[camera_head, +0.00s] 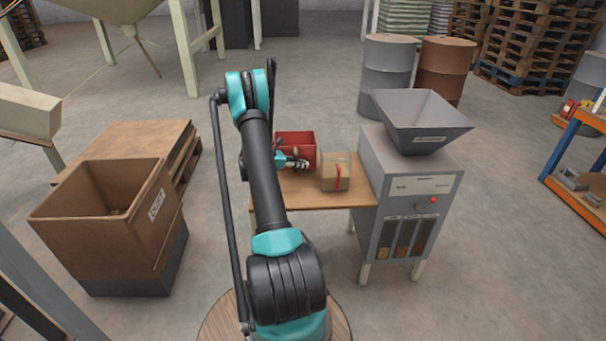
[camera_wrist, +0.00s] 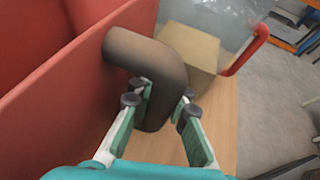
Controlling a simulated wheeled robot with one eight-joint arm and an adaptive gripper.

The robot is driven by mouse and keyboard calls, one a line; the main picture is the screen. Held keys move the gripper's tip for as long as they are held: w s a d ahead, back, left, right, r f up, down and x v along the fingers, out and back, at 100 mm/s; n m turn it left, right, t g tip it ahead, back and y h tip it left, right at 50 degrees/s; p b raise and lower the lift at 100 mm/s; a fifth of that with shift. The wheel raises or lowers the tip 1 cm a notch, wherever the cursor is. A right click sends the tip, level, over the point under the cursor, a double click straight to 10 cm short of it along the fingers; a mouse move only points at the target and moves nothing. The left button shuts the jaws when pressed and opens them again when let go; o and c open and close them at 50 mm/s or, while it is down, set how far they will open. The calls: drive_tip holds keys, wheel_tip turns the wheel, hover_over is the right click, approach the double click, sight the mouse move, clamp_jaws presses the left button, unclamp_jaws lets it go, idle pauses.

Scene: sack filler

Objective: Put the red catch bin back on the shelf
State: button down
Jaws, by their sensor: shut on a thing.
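The red catch bin (camera_head: 297,139) stands at the back left of the small wooden table (camera_head: 340,196), upright. In the wrist view its red wall (camera_wrist: 75,75) fills the left side, and a dark, bent handle (camera_wrist: 148,65) sticks out from it. My gripper (camera_head: 294,163) is at the bin's front. In the wrist view my gripper's fingers (camera_wrist: 160,105) sit on both sides of the handle, shut on it. My arm hides part of the table's left side.
A clear container with tan contents (camera_head: 330,181) and a red handle stands right beside the bin. The grey filler machine (camera_head: 385,165) with its hopper (camera_head: 420,115) borders the table on the right. A large brown box (camera_head: 90,235) stands left. Open floor lies between machine and rack.

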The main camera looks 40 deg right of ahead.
drive_tip(key=shift+f, duration=2.3)
drive_tip(key=c, duration=1.5)
unclamp_jaws()
